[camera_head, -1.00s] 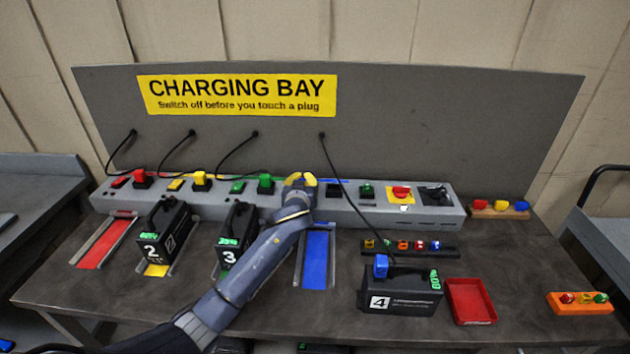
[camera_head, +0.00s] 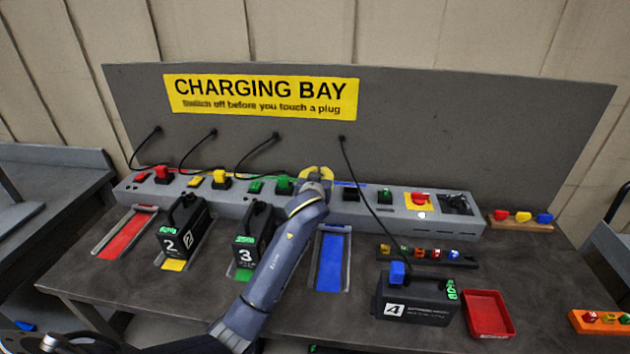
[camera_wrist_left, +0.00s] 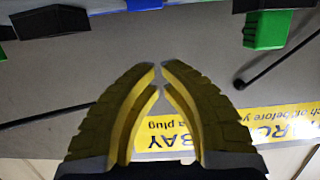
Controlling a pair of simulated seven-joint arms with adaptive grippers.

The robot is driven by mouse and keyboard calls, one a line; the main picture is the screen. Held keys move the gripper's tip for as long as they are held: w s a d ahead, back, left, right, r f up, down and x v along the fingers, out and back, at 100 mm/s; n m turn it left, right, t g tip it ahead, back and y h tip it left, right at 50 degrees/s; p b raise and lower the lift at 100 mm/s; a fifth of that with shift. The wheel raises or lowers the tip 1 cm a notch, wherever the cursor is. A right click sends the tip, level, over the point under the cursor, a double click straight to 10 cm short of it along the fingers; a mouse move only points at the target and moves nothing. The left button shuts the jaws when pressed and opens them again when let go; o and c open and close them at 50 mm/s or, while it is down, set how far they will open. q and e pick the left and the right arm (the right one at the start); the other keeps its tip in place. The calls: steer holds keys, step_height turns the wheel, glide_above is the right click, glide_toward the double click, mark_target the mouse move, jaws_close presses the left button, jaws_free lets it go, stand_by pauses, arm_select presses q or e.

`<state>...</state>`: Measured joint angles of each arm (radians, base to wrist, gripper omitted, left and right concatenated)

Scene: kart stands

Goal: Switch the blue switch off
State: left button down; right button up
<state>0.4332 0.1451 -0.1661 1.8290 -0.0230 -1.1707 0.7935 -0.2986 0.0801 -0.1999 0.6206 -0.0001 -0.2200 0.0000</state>
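The grey power strip (camera_head: 232,198) runs along the back of the bench. My left gripper (camera_head: 317,172) is over it, between the green plug (camera_head: 284,185) and the dark empty socket (camera_head: 350,192). The blue switch is not visible; my gripper and wrist cover that stretch of the strip, so its position cannot be told. In the left wrist view my gripper's yellow fingers (camera_wrist_left: 162,70) come together at the tips with nothing seen between them. My right gripper is not in view.
A blue plug (camera_head: 397,271) sits on battery 4 (camera_head: 415,298), with its cable rising to the back panel. Batteries 2 (camera_head: 183,228) and 3 (camera_head: 254,235) stand left of my arm. The blue bay (camera_head: 331,262) is empty. A red tray (camera_head: 488,315) lies at right.

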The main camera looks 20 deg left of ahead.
arm_select(q)
steer(key=r+v, duration=0.1)
steer(key=v, duration=0.5)
steer(key=shift+s, duration=0.25)
steer(key=shift+d, duration=0.1)
